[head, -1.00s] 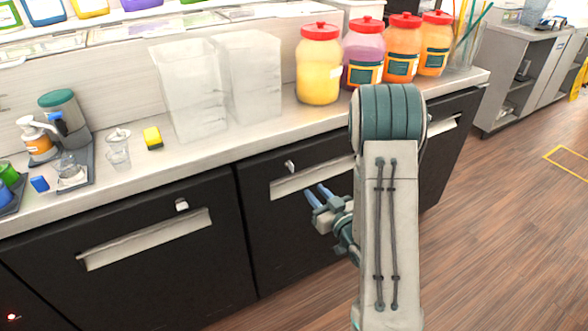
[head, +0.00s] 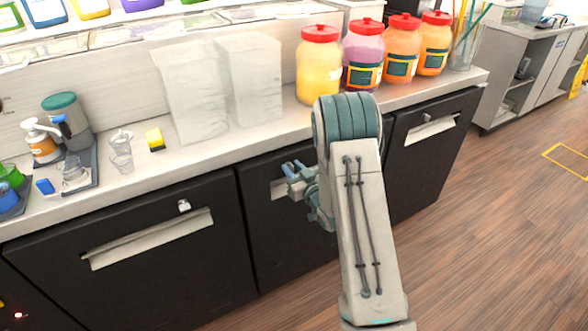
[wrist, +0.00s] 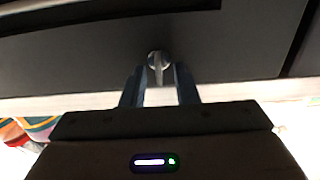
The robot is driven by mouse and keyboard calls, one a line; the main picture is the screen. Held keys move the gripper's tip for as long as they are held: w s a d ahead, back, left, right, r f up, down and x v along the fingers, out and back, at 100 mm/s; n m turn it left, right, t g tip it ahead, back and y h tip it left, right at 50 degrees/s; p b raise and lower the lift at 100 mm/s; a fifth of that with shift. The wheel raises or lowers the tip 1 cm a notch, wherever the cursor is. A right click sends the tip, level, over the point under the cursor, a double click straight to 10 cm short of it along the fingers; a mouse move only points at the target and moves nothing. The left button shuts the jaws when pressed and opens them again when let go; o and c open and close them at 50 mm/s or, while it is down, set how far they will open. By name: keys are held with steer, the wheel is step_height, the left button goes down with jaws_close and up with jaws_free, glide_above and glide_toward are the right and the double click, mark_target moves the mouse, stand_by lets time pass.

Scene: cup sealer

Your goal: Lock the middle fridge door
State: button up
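The middle fridge door (head: 262,225) is a black panel under the counter, with a pale handle recess (head: 278,190) partly covered by my arm. Its lock is hidden behind my gripper (head: 291,171) in the head view. In the wrist view the silver round lock (wrist: 158,57) with a thin upright tab sits on the dark door, in line with the gap between my fingers. My gripper (wrist: 160,87) is open there, one finger on each side of the tab's lower end. I cannot tell whether the fingers touch it.
The left fridge door (head: 150,250) and right fridge door (head: 420,165) flank the middle one, each with a small silver lock. On the counter (head: 215,155) above stand clear containers (head: 190,90), red-lidded jars (head: 320,62) and small glasses. Wood floor (head: 480,240) is open at right.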

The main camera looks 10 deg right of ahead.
jaws_close()
steer(key=shift+d+m+b, duration=0.1)
steer(key=shift+m+b, duration=0.3)
steer(key=shift+b, duration=0.1)
steer(key=m+b, duration=0.2)
steer(key=b, duration=0.1)
steer(key=shift+d+f+m, duration=0.1)
steer(key=shift+f+m, duration=0.1)
steer(key=shift+m, duration=0.2)
steer(key=m+b, duration=0.2)
steer(key=m, duration=0.1)
steer(key=shift+d+m, duration=0.1)
steer(key=shift+m, duration=0.2)
steer(key=m, duration=1)
steer(key=shift+w+d+f+m, duration=0.1)
steer(key=shift+f+m, duration=0.05)
steer(key=shift+m, duration=0.15)
